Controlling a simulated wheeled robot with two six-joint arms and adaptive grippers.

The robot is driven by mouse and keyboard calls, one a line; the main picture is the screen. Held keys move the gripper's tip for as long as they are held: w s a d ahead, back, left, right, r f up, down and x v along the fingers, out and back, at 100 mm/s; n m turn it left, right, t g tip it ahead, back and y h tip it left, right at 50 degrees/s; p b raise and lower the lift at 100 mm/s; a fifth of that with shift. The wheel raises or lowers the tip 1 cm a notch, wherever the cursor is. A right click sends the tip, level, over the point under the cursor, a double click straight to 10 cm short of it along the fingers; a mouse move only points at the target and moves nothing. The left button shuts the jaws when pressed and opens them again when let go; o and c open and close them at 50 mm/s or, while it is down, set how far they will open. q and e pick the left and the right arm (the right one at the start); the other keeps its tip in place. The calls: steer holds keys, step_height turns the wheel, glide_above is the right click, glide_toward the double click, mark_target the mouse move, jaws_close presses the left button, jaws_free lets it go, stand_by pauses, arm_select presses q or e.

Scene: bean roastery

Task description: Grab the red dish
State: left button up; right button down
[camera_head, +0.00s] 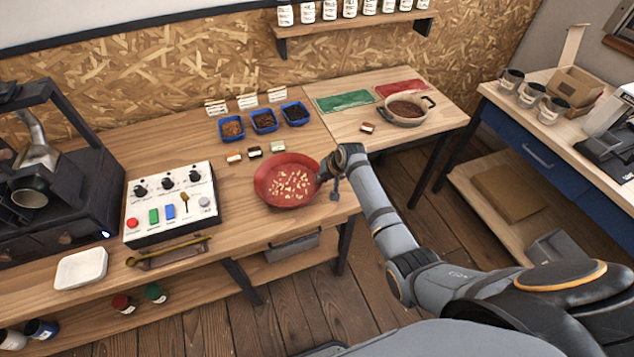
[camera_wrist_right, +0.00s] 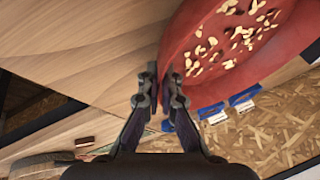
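The red dish (camera_head: 268,190) is round and shallow and holds pale pieces. It is at the front of the wooden table, by the table's right part. My right gripper (camera_head: 325,170) is at the right side of its rim. In the right wrist view, the red dish (camera_wrist_right: 205,75) fills the upper right. The fingers of my right gripper (camera_wrist_right: 160,85) are close together, with the dish's rim between them. I cannot tell whether the dish is clear of the table. My left gripper is not in view.
A control box (camera_head: 170,215) with knobs stands left of the dish, and a black machine (camera_head: 60,190) beyond it. Blue trays (camera_head: 263,121) and small blocks (camera_head: 256,152) lie behind the dish. A pot (camera_head: 404,121), a green mat (camera_head: 345,101) and a red mat (camera_head: 400,87) are at the back right.

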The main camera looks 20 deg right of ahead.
steer(key=s+d+r+b, duration=0.2)
steer(key=s+d+r, duration=0.6)
steer(key=d+r, duration=0.3)
steer(key=shift+d, duration=0.15)
